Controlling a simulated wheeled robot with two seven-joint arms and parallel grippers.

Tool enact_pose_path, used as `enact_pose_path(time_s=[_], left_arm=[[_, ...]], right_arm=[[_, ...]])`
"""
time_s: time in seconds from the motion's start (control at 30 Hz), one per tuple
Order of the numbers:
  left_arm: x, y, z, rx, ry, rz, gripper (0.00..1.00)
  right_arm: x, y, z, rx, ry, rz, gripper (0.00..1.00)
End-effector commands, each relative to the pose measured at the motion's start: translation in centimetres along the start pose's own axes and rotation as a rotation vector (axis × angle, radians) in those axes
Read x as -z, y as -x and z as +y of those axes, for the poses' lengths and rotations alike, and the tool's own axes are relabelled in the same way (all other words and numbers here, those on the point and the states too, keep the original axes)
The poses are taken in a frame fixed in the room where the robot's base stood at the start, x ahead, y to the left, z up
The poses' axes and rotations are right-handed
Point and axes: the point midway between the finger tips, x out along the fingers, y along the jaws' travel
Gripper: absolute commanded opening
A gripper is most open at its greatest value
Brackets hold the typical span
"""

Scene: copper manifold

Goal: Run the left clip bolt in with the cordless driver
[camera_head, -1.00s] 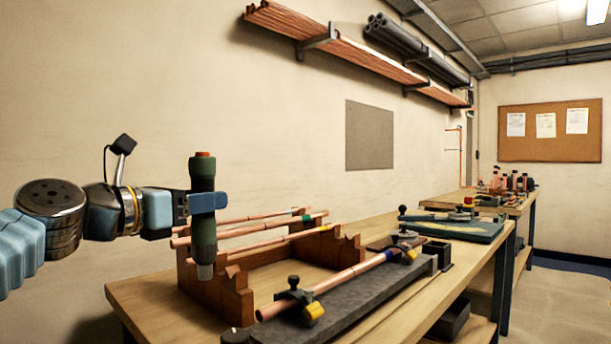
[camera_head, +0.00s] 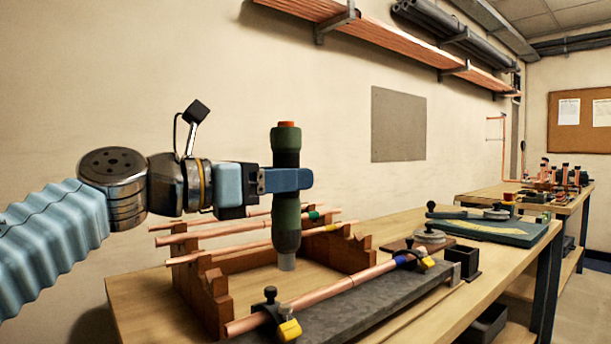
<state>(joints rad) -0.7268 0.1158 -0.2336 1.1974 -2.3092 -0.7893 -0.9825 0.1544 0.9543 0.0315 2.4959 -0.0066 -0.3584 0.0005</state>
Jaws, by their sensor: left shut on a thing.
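My left gripper (camera_head: 288,180) is shut on the cordless driver (camera_head: 287,218), a dark green and black upright cylinder with an orange top. A copper pipe (camera_head: 345,285) lies along the slab (camera_head: 370,302). The near clip (camera_head: 272,312), black with a yellow part, sits at its left end, and another clip (camera_head: 420,259) sits at its right end. The driver is apart from both. The clip bolts are too small to tell. My right gripper is not in view.
A wooden rack (camera_head: 208,290) holds several copper pipes (camera_head: 215,227) behind the slab. A black box (camera_head: 463,262) and a green mat (camera_head: 490,229) lie farther right on the bench (camera_head: 140,295). A second bench (camera_head: 510,196) stands beyond.

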Motion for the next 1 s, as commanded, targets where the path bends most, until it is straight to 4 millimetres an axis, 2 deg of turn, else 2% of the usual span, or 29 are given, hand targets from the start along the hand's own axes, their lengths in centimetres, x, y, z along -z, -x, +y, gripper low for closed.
enact_pose_path(time_s=[0.33, 0.5, 0.7, 1.0], left_arm=[[2.8, 0.1, 0.0, -0.002, 0.002, -0.002, 0.07], [4.5, 0.1, 0.0, -0.002, -0.001, -0.002, 0.07], [5.2, 0.1, 0.0, -0.002, 0.000, -0.003, 0.07], [5.3, 0.1, 0.0, -0.002, 0.000, -0.003, 0.07]], right_arm=[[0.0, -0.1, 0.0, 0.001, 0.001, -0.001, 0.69], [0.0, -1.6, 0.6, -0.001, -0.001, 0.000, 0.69], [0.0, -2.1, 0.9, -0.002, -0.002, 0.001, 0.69], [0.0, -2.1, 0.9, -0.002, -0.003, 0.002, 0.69]])
